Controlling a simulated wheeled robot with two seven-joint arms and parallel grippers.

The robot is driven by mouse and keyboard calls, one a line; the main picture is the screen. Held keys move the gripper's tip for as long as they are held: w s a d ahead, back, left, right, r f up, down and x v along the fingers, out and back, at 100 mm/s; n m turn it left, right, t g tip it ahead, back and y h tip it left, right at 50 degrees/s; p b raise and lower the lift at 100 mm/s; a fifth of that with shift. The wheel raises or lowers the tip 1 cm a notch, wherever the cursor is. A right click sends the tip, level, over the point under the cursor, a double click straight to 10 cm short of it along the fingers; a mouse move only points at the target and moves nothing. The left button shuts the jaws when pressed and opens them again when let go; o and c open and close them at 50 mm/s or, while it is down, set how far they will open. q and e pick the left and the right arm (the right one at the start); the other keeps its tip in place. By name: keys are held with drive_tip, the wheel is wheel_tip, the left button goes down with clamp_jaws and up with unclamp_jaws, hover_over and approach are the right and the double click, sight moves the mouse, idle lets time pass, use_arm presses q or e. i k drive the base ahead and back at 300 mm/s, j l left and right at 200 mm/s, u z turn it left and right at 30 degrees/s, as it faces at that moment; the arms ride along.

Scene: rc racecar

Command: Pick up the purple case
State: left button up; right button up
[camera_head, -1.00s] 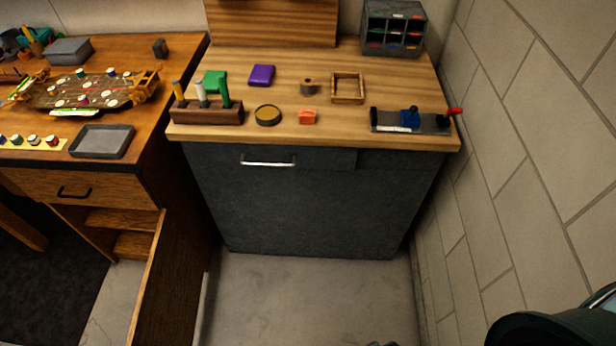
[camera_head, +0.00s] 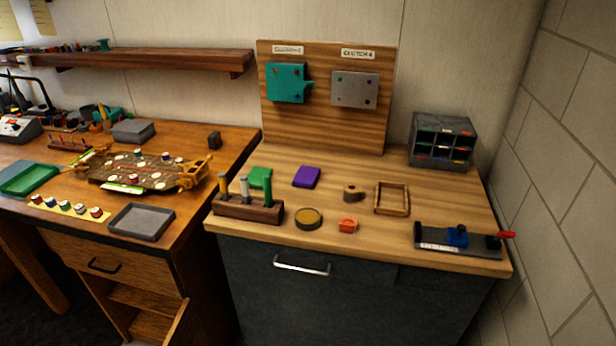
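The purple case (camera_head: 307,177) lies flat on the light wooden top of the dark cabinet bench (camera_head: 330,243). It is to the right of a green case (camera_head: 260,178) and to the left of a small brown ring-shaped roll (camera_head: 352,192). Nothing covers it. Neither of my grippers shows in the head view.
Near the purple case are a wooden tool rack (camera_head: 248,208), a round tin (camera_head: 308,219), a red-orange block (camera_head: 347,225) and a wooden frame (camera_head: 391,198). A vise-like fixture (camera_head: 457,239) and a grey organizer (camera_head: 442,141) stand right. A brick wall (camera_head: 570,170) bounds the right side.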

sight(306, 178)
drive_tip(key=i+l+u, duration=0.2)
drive_tip(key=i+l, duration=0.6)
